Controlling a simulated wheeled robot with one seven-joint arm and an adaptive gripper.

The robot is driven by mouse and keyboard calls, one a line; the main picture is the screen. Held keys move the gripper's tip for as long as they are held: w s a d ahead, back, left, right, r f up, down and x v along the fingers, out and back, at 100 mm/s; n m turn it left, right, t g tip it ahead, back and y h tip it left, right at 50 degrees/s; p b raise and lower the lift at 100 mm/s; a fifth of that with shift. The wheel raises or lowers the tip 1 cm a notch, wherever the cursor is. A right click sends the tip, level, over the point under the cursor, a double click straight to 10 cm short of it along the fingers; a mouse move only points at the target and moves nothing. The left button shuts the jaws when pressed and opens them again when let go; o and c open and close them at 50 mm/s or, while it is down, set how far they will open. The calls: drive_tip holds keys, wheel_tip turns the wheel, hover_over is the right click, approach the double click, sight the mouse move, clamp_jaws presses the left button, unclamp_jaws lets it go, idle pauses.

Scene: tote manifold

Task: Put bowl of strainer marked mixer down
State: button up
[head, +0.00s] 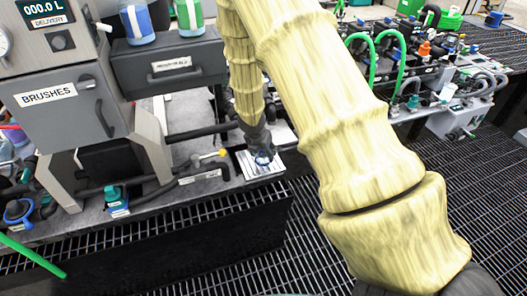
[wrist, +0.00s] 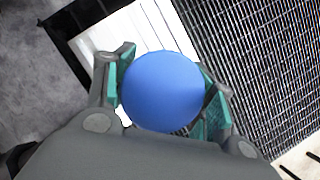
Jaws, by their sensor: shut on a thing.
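My gripper (head: 262,150) points down over a pale ridged tray (head: 270,171) at the bench's front corner. In the wrist view my gripper (wrist: 165,95) has its teal-padded fingers closed on both sides of a round blue bowl (wrist: 162,88), which I take to be the strainer bowl. A small blue part of the bowl (head: 263,160) shows under the fingers in the head view. The white tray (wrist: 105,42) lies beneath it in the wrist view. I cannot tell whether the bowl touches the tray. No "mixer" marking is readable.
A grey cabinet marked "BRUSHES" (head: 50,110) and a dark drawer box (head: 170,70) stand behind left. Dark floor grating (head: 440,190) lies right. Another bench with green hoses (head: 385,60) stands behind right.

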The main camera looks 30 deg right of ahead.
drive_tip(key=shift+f+b, duration=0.8)
drive_tip(key=shift+b, duration=0.1)
drive_tip(key=shift+f, duration=0.1)
drive_tip(key=o, duration=1.1)
